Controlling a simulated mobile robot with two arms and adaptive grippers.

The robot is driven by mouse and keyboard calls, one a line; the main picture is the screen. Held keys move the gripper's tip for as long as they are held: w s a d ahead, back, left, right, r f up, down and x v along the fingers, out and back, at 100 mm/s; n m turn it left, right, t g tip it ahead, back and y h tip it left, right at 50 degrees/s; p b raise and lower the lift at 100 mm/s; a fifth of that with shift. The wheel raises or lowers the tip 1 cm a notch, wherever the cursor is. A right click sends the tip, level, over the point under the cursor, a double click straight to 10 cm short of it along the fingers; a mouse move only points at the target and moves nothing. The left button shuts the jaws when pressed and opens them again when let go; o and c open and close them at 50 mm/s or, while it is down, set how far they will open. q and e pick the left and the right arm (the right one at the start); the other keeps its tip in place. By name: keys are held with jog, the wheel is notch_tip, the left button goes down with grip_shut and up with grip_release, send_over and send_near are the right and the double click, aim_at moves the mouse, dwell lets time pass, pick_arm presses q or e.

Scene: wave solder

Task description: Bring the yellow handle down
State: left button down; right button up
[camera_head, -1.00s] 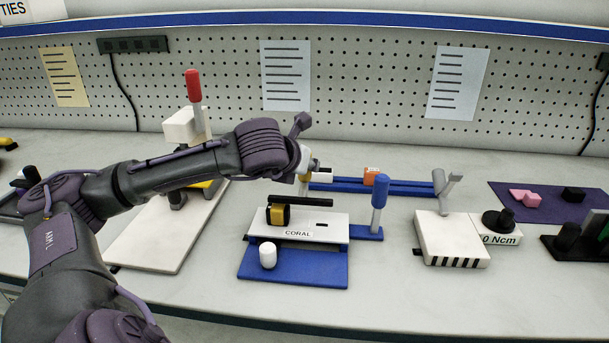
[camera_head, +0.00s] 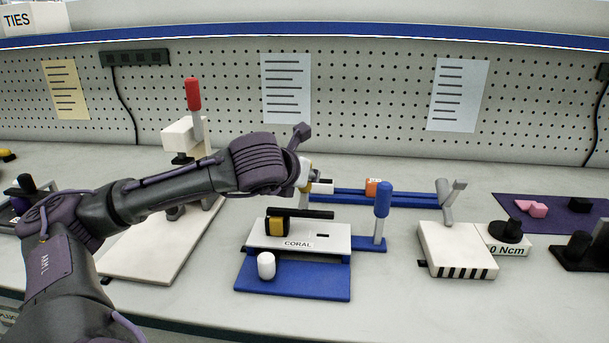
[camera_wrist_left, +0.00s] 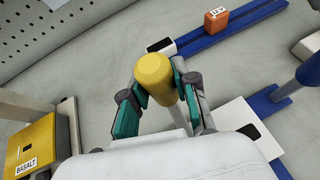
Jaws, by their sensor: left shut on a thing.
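The yellow handle shows in the left wrist view as a rounded yellow grip (camera_wrist_left: 153,76) between the two teal-padded fingers of my left gripper (camera_wrist_left: 158,92). The gripper is shut on it. My right gripper is not in view.
The CORAL fixture has a blue base (camera_head: 310,284), a white knob (camera_head: 266,265) and a blue-handled lever (camera_head: 383,200) on its right. A red-handled clamp (camera_head: 193,95) stands at the left. A blue rail with an orange block (camera_head: 371,187) lies behind.

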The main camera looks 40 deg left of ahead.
pick_arm(q)
jog(key=shift+f, duration=0.1)
jog(key=c, duration=0.9)
grip_release()
jog(key=shift+o, duration=0.2)
jog(key=shift+s, duration=0.15)
jog(key=shift+s+d+r, duration=0.1)
jog(key=shift+s+r, duration=0.1)
jog(key=shift+r, duration=0.15)
jog(key=v, duration=1.1)
jog(key=shift+d, duration=0.15)
jog(key=shift+f, duration=0.1)
